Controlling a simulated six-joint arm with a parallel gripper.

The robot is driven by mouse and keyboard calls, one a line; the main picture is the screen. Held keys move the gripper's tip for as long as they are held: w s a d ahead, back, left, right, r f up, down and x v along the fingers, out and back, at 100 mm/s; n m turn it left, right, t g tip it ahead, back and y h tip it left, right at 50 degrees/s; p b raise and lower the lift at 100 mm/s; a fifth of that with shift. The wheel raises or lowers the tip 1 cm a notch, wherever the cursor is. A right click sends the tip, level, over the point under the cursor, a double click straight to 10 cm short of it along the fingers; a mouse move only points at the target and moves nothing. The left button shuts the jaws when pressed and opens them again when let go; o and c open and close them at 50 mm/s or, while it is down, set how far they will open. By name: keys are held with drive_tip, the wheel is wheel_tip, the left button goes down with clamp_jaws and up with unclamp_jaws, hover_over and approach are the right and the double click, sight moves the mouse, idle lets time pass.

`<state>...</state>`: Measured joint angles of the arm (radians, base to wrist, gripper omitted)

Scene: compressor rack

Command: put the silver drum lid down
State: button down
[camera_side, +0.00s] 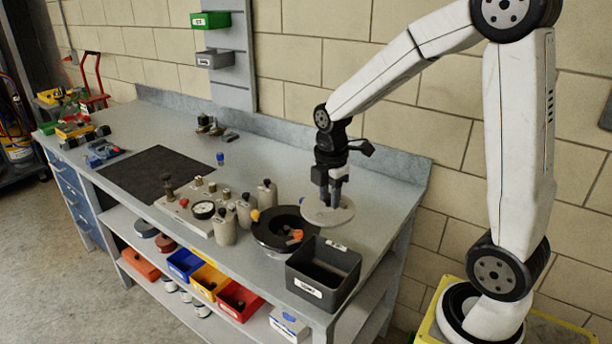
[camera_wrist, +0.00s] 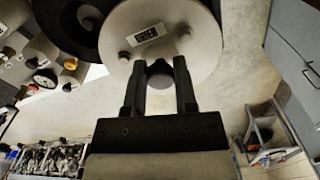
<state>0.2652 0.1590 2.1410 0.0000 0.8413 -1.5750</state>
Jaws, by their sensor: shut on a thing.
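The silver drum lid (camera_side: 318,215) is a flat, pale grey disc at the right part of the bench, held roughly level. My gripper (camera_side: 331,199) is above it, pointing down. In the wrist view the lid (camera_wrist: 192,22) fills the top middle, with a small label and small knobs on its face.
A black round pan (camera_side: 268,236) with small parts lies left of the lid, its edge close to it. A dark open bin (camera_side: 323,283) stands in front. Grey bottles (camera_side: 224,227) and a gauge board (camera_side: 190,212) are further left. Bare bench (camera_side: 375,190) lies to the right.

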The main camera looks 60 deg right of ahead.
drive_tip(key=s+d+f, duration=0.2)
drive_tip(key=s, duration=0.5)
drive_tip(key=s+d+f, duration=0.2)
drive_tip(key=s+d, duration=0.1)
drive_tip(key=s, duration=0.4)
drive_tip(key=shift+s+f, duration=0.35)
drive_tip(key=shift+f, duration=0.05)
drive_tip(key=shift+w, duration=0.1)
drive_tip(key=w+d+f, duration=0.1)
drive_tip(key=w+f, duration=0.1)
drive_tip(key=w, duration=0.1)
drive_tip(key=w+d+f, duration=0.2)
drive_tip(key=w+f, duration=0.1)
drive_tip(key=w, duration=0.1)
drive_tip(key=w+d+f, duration=0.2)
drive_tip(key=w+f, duration=0.1)
drive_tip(key=w, duration=0.1)
drive_tip(key=shift+w+d+f, duration=0.4)
drive_tip(key=shift+w+f, duration=0.15)
drive_tip(key=shift+f, duration=0.1)
drive_tip(key=shift+w+f, duration=0.1)
